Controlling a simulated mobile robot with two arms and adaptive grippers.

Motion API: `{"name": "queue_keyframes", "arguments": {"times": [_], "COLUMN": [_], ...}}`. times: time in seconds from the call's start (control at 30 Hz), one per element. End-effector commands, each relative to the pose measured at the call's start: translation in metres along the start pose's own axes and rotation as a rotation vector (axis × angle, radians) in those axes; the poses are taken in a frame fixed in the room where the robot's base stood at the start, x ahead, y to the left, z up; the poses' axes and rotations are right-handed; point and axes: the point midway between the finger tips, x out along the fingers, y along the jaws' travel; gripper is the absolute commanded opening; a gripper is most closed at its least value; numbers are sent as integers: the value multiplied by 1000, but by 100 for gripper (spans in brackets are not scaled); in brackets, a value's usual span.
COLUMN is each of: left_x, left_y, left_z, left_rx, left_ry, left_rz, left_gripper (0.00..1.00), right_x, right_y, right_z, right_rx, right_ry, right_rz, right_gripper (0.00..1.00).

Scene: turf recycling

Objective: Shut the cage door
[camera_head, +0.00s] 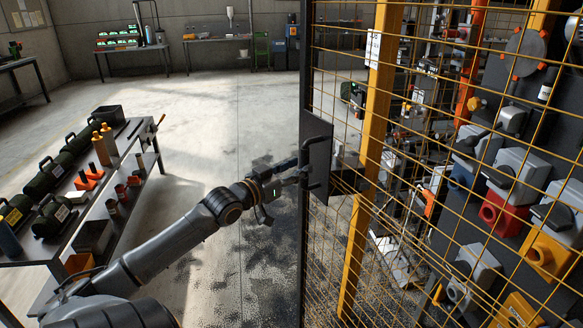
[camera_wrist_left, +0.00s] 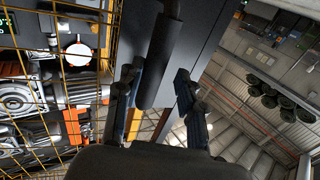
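The cage door (camera_head: 305,70) has a dark upright frame edge and yellow wire mesh, in the middle of the head view. A dark plate (camera_head: 318,150) with a bar handle (camera_head: 305,165) sits on this edge. My left gripper (camera_head: 300,174) reaches the handle from the left. My right gripper is not in view.
Behind the mesh are a yellow post (camera_head: 376,120) and a panel with several grey, red and yellow devices (camera_head: 510,195). A metal table (camera_head: 150,165) with dark cases and bottles stands at the left. Open concrete floor (camera_head: 225,110) lies beyond the gripper, with workbenches (camera_head: 215,38) along the back wall.

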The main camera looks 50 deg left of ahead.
Motion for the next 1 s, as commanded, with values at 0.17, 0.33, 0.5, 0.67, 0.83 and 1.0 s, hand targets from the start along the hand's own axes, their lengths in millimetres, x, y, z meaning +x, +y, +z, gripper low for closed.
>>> {"name": "queue_keyframes", "arguments": {"times": [0.17,0.33,0.5,0.67,0.83,1.0], "left_x": [-8,-8,-8,-8,-8,-8], "left_y": [-8,-10,-10,-11,-11,-11], "left_z": [0,0,-1,-3,-1,-3], "left_rx": [3,3,3,3,4,4], "left_ry": [-4,-1,0,0,1,2], "left_rz": [-5,-7,-8,-10,-10,-11], "left_gripper": [34,34,34,34,34,16], "right_x": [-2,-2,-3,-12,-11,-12], "right_y": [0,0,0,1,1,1], "right_z": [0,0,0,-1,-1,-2], "right_rx": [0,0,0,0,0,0], "right_ry": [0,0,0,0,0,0], "right_rz": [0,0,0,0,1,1], "right_gripper": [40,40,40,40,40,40]}}
